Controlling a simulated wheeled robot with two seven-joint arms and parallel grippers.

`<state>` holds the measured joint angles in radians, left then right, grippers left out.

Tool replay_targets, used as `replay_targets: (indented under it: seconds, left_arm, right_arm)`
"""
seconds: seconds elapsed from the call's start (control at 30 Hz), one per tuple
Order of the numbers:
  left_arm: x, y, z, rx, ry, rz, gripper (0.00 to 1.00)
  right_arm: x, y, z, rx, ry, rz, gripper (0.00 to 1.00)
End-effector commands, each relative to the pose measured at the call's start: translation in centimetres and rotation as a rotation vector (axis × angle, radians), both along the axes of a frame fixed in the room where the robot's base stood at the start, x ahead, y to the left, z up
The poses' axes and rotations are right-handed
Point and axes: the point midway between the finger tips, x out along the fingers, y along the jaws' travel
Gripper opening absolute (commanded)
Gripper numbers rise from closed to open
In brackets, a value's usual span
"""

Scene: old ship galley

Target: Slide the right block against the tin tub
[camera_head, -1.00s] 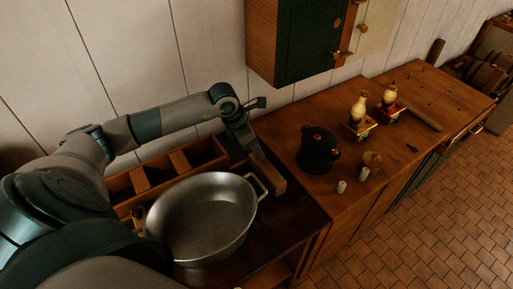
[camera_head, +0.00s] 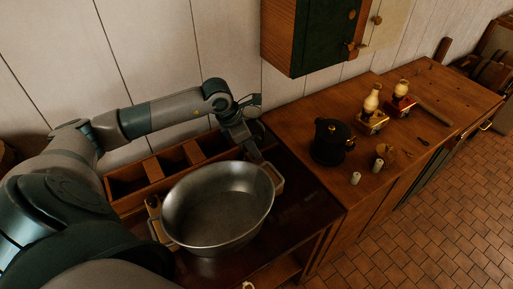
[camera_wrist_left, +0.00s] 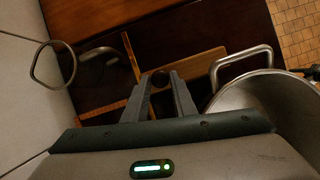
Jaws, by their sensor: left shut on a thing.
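The tin tub (camera_head: 218,207) is a grey metal basin with loop handles on the dark counter; its rim and a handle show at the right of the left wrist view (camera_wrist_left: 285,100). The right block (camera_head: 279,184) is a brown wooden bar beside the tub's right handle, partly hidden by it. In the wrist view the block (camera_wrist_left: 205,64) runs from my fingertips towards that handle; I cannot tell whether they touch. My left gripper (camera_head: 256,157) is shut on the block, with a dark round knob between the fingertips (camera_wrist_left: 161,84). My right gripper is not in view.
A wooden divided box (camera_head: 165,165) stands behind the tub, by the wall. A black pot (camera_head: 331,142), small white cylinders (camera_head: 356,178) and two figure-like grinders stand on the raised counter at right. A metal hook (camera_wrist_left: 55,62) shows in the wrist view.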

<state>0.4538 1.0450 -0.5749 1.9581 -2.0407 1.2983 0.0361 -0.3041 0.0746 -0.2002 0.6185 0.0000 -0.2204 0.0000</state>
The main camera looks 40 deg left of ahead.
Motion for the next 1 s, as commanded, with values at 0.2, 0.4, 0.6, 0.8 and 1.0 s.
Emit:
replay_targets:
  seconds: [0.2, 0.4, 0.6, 0.8, 1.0]
  left_arm:
    - [-1.6, 0.8, -0.1, 0.003, -0.003, 0.002, 0.00]
    - [-2.7, 1.2, 0.1, 0.004, -0.002, 0.000, 0.00]
    - [-2.8, 1.2, 0.2, 0.005, -0.001, 0.000, 0.00]
    - [-2.8, 1.2, 0.2, 0.003, -0.001, -0.001, 0.43]
    - [-2.8, 1.1, 0.1, 0.002, -0.001, -0.001, 0.43]
  right_arm:
    - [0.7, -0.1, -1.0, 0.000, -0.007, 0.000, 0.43]
    - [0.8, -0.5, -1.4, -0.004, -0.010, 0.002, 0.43]
    - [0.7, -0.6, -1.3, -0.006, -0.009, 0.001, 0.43]
    - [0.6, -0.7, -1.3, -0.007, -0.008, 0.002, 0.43]
    - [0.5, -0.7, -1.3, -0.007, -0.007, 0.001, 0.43]
